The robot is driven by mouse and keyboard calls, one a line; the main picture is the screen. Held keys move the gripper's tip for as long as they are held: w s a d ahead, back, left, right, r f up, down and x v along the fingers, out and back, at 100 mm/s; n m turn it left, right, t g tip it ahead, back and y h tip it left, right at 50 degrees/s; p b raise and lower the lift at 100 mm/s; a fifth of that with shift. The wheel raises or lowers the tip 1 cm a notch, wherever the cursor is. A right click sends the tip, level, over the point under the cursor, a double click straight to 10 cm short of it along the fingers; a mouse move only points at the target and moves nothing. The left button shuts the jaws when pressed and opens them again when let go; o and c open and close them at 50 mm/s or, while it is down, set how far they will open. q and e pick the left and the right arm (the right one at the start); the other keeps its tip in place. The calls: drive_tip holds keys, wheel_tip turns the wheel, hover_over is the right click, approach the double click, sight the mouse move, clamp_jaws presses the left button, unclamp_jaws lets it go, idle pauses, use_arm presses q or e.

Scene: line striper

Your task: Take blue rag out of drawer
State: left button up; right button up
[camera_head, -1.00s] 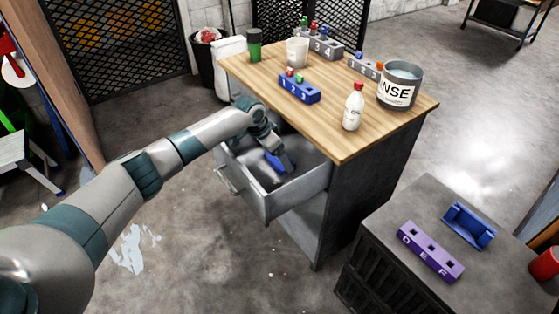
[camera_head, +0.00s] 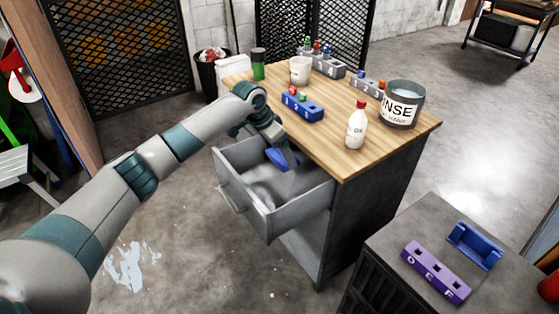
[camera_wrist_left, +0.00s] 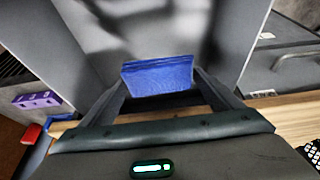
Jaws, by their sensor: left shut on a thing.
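The blue rag (camera_head: 281,158) is in my left gripper (camera_head: 291,163), over the rear part of the open drawer (camera_head: 290,216). In the left wrist view the blue rag (camera_wrist_left: 158,76) shows between the two fingers of my left gripper (camera_wrist_left: 160,90), which is shut on it. The drawer's grey inside (camera_wrist_left: 150,35) lies beyond the rag there. The gripper and part of the arm hide some of the rag in the head view. I cannot tell whether the rag still touches the drawer floor. My right gripper is not in view.
The wooden cabinet top (camera_head: 325,135) overhangs behind the drawer. It holds a blue numbered block (camera_head: 302,107), a white bottle (camera_head: 356,127), a RINSE can (camera_head: 402,105) and a white cup (camera_head: 300,71). A dark cabinet (camera_head: 385,245) with a purple block (camera_head: 436,271) stands at right.

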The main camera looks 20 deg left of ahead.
use_arm(q)
drive_tip(key=shift+r, duration=0.2)
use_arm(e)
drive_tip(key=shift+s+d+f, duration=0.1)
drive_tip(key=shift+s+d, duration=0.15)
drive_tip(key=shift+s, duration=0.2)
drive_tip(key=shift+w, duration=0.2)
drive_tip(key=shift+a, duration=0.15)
